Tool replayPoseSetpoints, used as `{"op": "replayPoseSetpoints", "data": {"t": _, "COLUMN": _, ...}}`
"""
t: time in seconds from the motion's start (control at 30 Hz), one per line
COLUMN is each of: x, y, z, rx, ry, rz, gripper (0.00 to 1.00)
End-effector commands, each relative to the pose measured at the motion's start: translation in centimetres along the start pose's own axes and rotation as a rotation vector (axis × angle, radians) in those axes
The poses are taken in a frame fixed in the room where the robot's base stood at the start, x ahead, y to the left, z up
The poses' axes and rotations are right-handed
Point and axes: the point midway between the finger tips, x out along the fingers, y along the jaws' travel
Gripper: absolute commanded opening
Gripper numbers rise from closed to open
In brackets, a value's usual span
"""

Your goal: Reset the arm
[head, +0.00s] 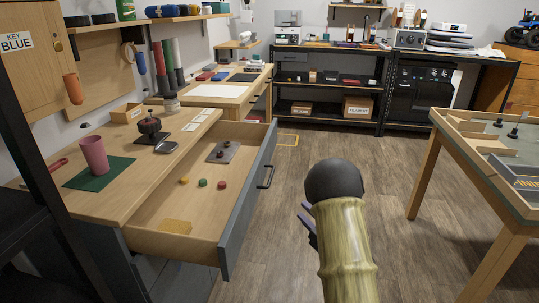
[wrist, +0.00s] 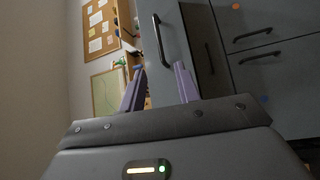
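My arm shows in the lower middle of the head view, with a black rounded joint and a pale green-brown link. My gripper (head: 308,222) is mostly hidden behind it, with only purple fingertips showing over the floor, to the right of the open drawer. In the wrist view, the two purple fingers of my gripper (wrist: 160,72) stand apart with nothing between them. The grey drawer front and its black handle (wrist: 161,40) show beyond the fingers; they look apart from it.
The wooden drawer (head: 200,204) is pulled out and holds a grey plate and several small coloured pieces. A pink cup (head: 94,155) stands on a green mat on the desk. A wooden table (head: 478,155) stands at the right. The floor (head: 330,143) between is clear.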

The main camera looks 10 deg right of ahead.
Motion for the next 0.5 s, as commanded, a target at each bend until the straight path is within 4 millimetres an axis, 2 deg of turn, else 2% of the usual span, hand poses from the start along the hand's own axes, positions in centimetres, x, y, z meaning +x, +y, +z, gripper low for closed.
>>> {"op": "replayPoseSetpoints", "data": {"t": 0.27, "x": 0.6, "y": 0.4, "z": 1.0, "rx": 0.148, "ry": -0.169, "rz": -0.109, "gripper": 0.33}}
{"op": "replayPoseSetpoints", "data": {"t": 0.5, "x": -0.5, "y": 0.2, "z": 1.5, "rx": 0.403, "ry": -0.422, "rz": -0.245, "gripper": 0.33}}
